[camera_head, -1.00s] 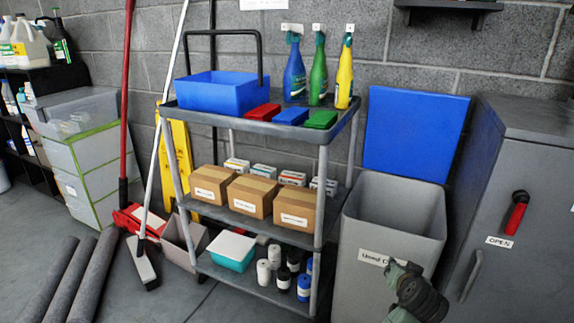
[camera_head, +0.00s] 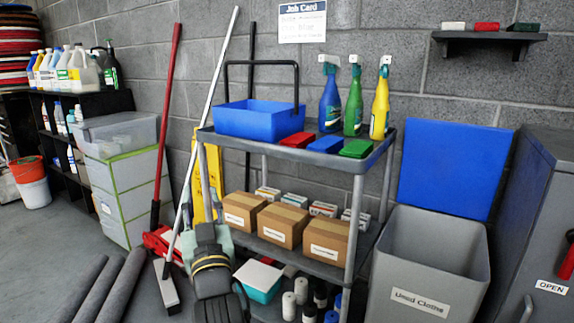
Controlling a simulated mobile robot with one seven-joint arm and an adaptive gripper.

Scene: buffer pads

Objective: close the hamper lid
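The hamper is a grey open-topped bin (camera_head: 420,303) with a "Used Cloths" label, at the lower right. Its blue lid (camera_head: 455,165) stands upright behind the opening, against the wall, so the hamper is open. The visible inside looks empty, though its bottom is hidden. My gripper (camera_head: 222,302) is at the bottom centre-left, in front of the cart and well left of the hamper, touching neither bin nor lid. Its fingers are too dark and foreshortened to read.
A grey cart (camera_head: 372,160) with spray bottles, a blue bucket (camera_head: 258,121) and boxes stands just left of the hamper. A grey cabinet (camera_head: 535,200) stands close on its right. A mop and broom lean left of the cart. Rolled mats (camera_head: 95,290) lie on the floor.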

